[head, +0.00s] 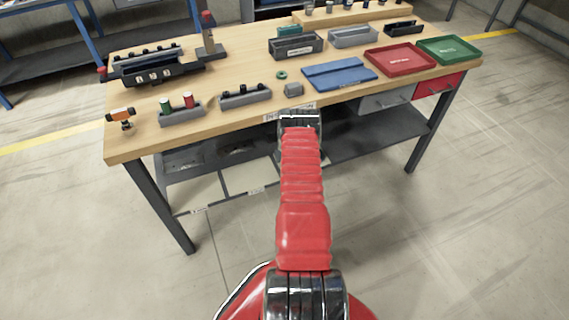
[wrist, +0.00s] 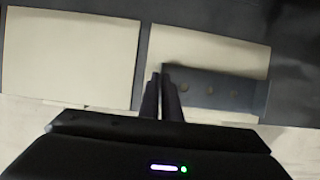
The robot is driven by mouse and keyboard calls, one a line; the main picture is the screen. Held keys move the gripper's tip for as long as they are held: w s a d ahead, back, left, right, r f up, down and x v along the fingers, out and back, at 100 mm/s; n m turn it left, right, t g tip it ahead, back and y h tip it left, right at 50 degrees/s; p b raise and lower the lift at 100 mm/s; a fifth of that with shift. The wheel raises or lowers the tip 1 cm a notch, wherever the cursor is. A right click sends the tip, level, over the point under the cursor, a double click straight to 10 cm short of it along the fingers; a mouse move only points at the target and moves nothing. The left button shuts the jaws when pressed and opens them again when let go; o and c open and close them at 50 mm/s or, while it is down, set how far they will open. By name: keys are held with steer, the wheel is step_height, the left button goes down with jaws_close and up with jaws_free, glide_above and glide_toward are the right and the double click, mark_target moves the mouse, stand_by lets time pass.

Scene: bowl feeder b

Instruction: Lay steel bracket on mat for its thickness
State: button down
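The steel bracket (wrist: 218,90) is a dark grey plate with several round holes, seen in the wrist view. My gripper (wrist: 162,80) is nearly closed, with its two dark fingers on either side of the bracket's left end, and it appears to hold it. The bracket lies across a pale mat (wrist: 215,45) in the picture; I cannot tell whether it touches it. A second pale mat (wrist: 70,55) is to the left. My arm hides the gripper and bracket there.
The wooden workbench (head: 225,100) stands above and behind the mats, its leg (head: 166,212) at the left. A dark lower shelf (head: 375,132) runs underneath.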

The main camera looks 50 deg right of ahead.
steer(key=shift+d+f, duration=0.1)
steer(key=shift+f, duration=0.05)
steer(key=c, duration=2)
jaws_free()
steer(key=shift+v, duration=1.1)
steer(key=v, duration=1)
steer(key=shift+s, duration=0.15)
